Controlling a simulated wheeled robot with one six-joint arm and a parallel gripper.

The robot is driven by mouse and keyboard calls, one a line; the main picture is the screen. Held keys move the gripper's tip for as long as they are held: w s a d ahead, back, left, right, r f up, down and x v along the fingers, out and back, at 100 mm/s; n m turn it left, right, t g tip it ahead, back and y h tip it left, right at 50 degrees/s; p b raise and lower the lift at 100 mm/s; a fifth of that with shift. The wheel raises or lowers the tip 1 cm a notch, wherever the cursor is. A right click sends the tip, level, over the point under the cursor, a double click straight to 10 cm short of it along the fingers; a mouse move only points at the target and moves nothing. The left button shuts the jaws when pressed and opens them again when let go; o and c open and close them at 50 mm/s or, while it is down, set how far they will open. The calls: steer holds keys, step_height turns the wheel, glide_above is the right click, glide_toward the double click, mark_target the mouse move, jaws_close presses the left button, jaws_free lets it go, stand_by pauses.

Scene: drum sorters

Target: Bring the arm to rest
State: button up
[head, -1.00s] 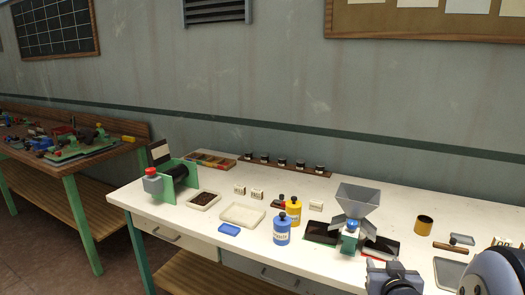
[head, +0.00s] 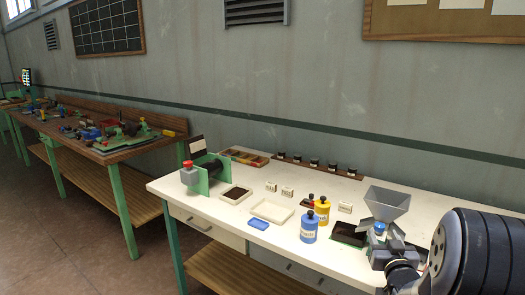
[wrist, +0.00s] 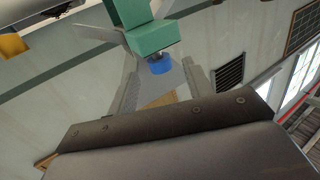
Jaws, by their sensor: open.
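My gripper (wrist: 160,88) is open in the wrist view, its two grey fingers apart above the dark gripper body. A blue knob (wrist: 160,66) below a green block (wrist: 140,30) shows between and beyond the fingers; I cannot tell the distance, and nothing looks held. In the head view my dark arm fills the lower right, beside the grey hopper machine (head: 386,203) with its blue knob (head: 379,227).
A cluttered wooden bench (head: 100,155) stands left. The floor between is clear.

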mark_target(382, 231)
steer(key=w, duration=0.3)
steer(key=shift+w+d, duration=0.15)
steer(key=shift+d+y, duration=0.15)
steer(key=shift+y, duration=0.15)
steer(key=shift+s+n+y, duration=0.2)
steer(key=shift+n+y, duration=0.4)
steer(key=shift+f, duration=0.1)
